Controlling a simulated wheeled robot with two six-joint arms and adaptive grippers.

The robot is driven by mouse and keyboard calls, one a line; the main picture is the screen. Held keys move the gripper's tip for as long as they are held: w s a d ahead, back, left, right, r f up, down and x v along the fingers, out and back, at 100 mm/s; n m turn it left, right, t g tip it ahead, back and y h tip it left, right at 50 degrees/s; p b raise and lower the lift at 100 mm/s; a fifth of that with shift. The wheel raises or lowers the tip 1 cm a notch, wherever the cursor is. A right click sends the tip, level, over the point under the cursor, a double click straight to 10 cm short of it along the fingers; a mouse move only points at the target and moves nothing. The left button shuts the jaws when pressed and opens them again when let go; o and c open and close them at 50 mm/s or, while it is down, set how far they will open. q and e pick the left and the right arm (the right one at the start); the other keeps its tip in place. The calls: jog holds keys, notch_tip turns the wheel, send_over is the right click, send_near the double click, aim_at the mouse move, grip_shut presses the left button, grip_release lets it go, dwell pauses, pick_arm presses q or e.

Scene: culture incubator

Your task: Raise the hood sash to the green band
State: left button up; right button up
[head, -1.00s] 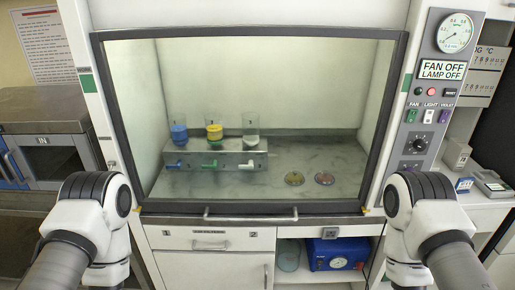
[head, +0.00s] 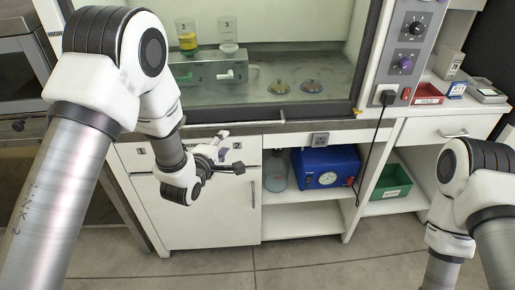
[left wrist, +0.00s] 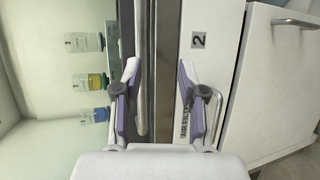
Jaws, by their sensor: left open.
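The hood sash is a glass pane with a dark frame (head: 315,112), its bottom edge down at the cabinet front. Its grey bar handle (head: 268,124) runs along the front and is partly hidden by my left arm. My left gripper (head: 231,151) is open at the front of the hood, near the handle's left part. In the left wrist view, the handle (left wrist: 143,60) lies between the fingers of the gripper (left wrist: 158,68), nearer the left finger; contact cannot be told. The green band is outside the current views. My right gripper is out of view.
Behind the glass stand a rack (head: 190,76) with vials and two small dishes (head: 279,87). Below are a drawer, a white cabinet door (head: 215,215) and an open shelf with a blue device (head: 326,168). A green bin (head: 390,182) sits right. A black cord hangs at the right post.

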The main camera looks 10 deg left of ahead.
aim_at(232, 126)
pick_arm(q)
jog(key=shift+t, duration=0.5)
jog(key=x, duration=0.2)
jog(key=r+x, duration=0.1)
jog(key=x, duration=0.2)
jog(key=r+x, duration=0.1)
jog(key=x, duration=0.2)
jog(key=shift+w, duration=0.45)
grip_shut()
